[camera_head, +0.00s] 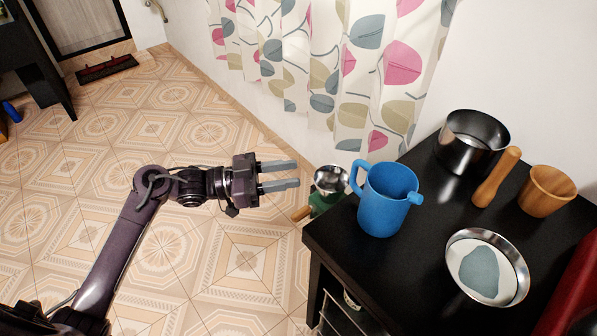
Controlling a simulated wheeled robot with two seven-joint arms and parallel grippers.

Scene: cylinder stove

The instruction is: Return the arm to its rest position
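My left arm comes in from the lower left and is bent at the elbow. Its gripper (281,176) points right, over the tiled floor, with its two grey fingers apart and nothing between them. The fingertips are left of the black table (345,232) and apart from it in the picture. My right gripper does not show.
On the table stand a blue pitcher (382,205), a dark pot (468,150), a wooden mortar (547,190) with a pestle (497,178), and a metal dish (487,238). Floor (185,262) is open around the arm.

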